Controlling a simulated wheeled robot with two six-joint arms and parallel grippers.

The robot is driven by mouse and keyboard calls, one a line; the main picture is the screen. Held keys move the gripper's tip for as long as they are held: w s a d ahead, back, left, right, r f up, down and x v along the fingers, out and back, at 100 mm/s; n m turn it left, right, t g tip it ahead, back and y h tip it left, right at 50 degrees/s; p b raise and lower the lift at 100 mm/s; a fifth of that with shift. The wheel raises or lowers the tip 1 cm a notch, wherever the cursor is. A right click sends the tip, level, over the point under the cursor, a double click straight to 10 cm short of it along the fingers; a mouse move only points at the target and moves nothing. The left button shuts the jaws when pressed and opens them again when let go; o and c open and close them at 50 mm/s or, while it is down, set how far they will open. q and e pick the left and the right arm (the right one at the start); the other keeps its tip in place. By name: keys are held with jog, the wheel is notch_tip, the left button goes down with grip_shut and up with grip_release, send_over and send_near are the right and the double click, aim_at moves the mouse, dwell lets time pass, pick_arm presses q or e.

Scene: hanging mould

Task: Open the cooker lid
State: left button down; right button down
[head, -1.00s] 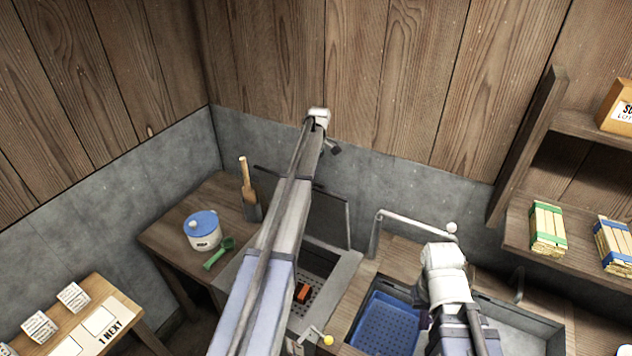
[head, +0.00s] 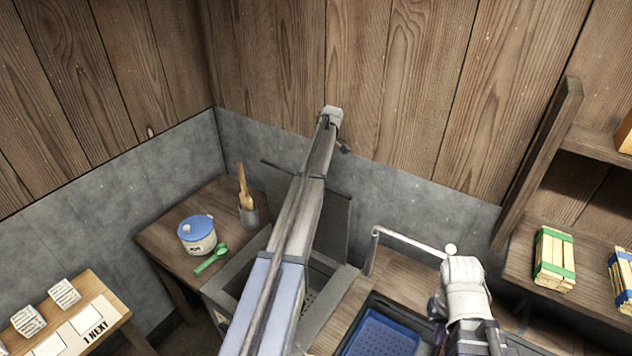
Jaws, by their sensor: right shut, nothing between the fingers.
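A grey metal box (head: 222,292), which looks like the cooker, stands at the centre with a perforated floor. Its grey lid panel (head: 338,222) stands upright at the back, partly behind my left arm. A white pot (head: 199,241) with a blue lid (head: 196,226) seated on it stands on the wooden table at left. My left arm crosses in front of the box, and its gripper is not visible. My right gripper (head: 437,306) is shut and empty, small and dark beside my right arm, near the blue tray; the arm hides part of it. Neither lid is visibly held.
A green scoop (head: 212,260) and a holder (head: 249,216) with wooden utensils are by the pot. A blue perforated tray (head: 380,334) sits in a basin at front right. A bent metal rail (head: 410,241) stands behind it. Shelves with banded bundles (head: 554,259) are at right.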

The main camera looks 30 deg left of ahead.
pick_arm(q)
jog(key=shift+w+a, duration=0.1)
jog(key=shift+w, duration=0.2)
jog(key=c, duration=1.2)
grip_release()
jog(key=o, duration=0.4)
jog(key=shift+w+f, duration=0.1)
jog(key=shift+w, duration=0.05)
jog(key=shift+o, duration=0.2)
notch_tip(320, 180, up, 10)
jog(key=p, duration=1)
